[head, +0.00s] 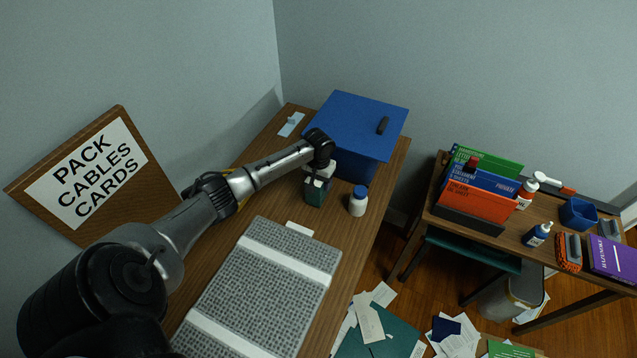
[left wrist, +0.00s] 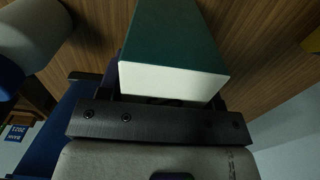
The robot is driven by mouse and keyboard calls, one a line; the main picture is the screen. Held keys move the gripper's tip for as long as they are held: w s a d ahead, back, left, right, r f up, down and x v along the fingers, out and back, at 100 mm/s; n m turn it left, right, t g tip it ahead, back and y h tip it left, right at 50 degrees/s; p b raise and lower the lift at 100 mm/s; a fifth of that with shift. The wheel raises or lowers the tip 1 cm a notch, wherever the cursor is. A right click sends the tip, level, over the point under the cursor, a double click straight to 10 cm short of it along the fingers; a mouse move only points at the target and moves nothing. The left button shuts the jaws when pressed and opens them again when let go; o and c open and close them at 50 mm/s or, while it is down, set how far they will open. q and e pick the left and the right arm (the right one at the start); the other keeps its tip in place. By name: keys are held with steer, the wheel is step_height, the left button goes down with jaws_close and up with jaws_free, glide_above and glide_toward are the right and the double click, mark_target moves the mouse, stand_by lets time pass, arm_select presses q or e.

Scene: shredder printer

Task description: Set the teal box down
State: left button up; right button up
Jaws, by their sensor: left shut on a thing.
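The teal box (head: 316,192) is at the far part of the left wooden desk, just in front of the blue lidded box. My left gripper (head: 319,172) is above it, pointing down, shut on it. In the left wrist view the teal box (left wrist: 172,35) fills the upper middle, with one white face (left wrist: 172,80) toward the camera, and the gripper (left wrist: 160,105) is at its near end. The box looks upright in the head view. I cannot tell whether its underside touches the desk. My right gripper is not in view.
A white bottle with a blue cap (head: 358,201) stands close to the right of the teal box. The blue lidded box (head: 360,120) is behind. A grey woven panel (head: 262,285) covers the near desk, with a white card (head: 299,229) beside it. Bare wood (head: 262,192) lies to the left.

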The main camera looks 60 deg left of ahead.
arm_select(q)
steer(key=shift+f, duration=0.3)
steer(key=o, duration=1)
steer(key=shift+f, duration=0.1)
steer(key=shift+r, duration=0.2)
step_height(320, 180, up, 11)
steer(key=p, duration=0.3)
steer(key=shift+f, duration=0.1)
steer(key=shift+r, duration=0.6)
